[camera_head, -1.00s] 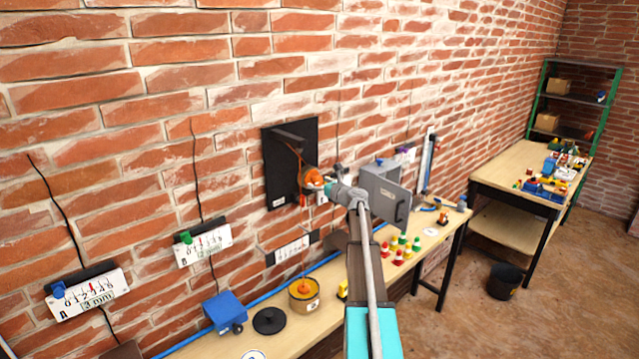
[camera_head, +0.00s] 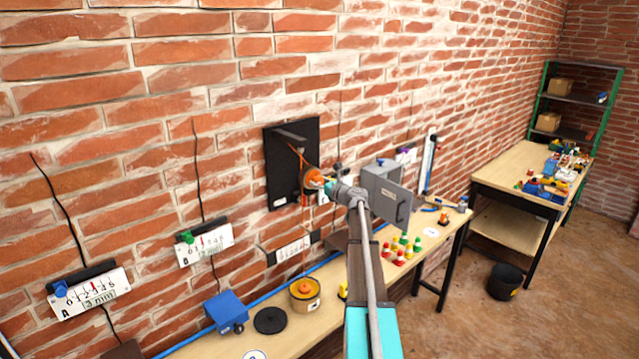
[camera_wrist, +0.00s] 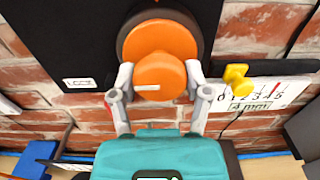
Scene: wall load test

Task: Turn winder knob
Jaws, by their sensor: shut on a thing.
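The orange winder knob (camera_wrist: 160,76) sits in front of a larger orange and dark round drum on the black wall panel (camera_wrist: 60,40); a white line marks its face. My gripper (camera_wrist: 157,82) is shut on the knob, one finger on each side. In the head view the winder (camera_head: 311,178) shows at the panel's lower right, partly hidden by my gripper (camera_head: 328,186). An orange cord runs from the bracket (camera_head: 290,136) on the panel down toward the winder.
A yellow knob (camera_wrist: 236,76) and a scale plate reading 4 mm (camera_wrist: 262,97) are close to the right of my gripper. A grey box with an open door (camera_head: 388,190) stands right of the winder. Coloured cones (camera_head: 404,247) and a round orange-topped container (camera_head: 305,292) are on the bench below.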

